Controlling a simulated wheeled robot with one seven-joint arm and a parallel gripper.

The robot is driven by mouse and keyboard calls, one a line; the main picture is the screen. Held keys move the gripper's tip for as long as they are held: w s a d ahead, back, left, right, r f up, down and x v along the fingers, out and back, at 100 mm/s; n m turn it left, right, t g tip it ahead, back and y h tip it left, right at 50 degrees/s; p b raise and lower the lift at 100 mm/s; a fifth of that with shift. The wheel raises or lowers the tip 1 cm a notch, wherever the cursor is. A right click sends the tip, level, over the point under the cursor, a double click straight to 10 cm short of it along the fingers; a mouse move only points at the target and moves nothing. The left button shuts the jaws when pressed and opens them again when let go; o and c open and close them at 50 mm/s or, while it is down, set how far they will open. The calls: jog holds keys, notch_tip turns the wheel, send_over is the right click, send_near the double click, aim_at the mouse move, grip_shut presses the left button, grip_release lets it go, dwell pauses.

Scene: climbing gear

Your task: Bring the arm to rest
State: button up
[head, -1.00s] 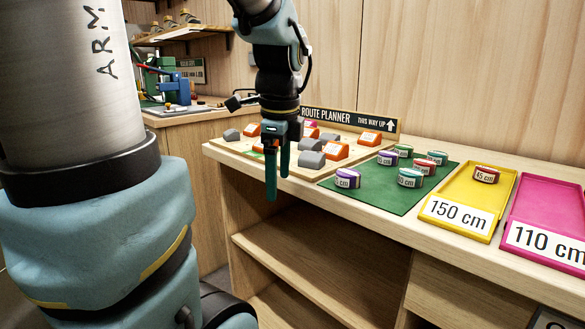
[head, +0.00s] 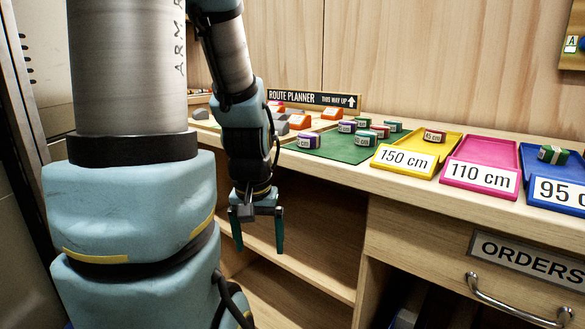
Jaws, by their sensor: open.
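My gripper (head: 258,234) hangs pointing down in front of the wooden bench (head: 345,178), below the level of its top. Its two green fingers are apart with nothing between them. The open shelf space of the bench is behind it. My arm comes down from the top of the picture, with its upper links close to the camera on the left. The gripper appears clear of the bench front, though the exact gap is hard to tell.
On the bench are the route planner board (head: 207,125), a green mat (head: 345,153) with several rolled slings, and yellow (head: 426,142), pink (head: 449,170) and blue (head: 530,195) trays. The yellow and blue trays each hold a roll. An ORDERS drawer handle (head: 515,304) sticks out at lower right.

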notch_tip(320, 180, up, 25)
jog(key=p, duration=2.4)
jog(key=shift+r, duration=0.15)
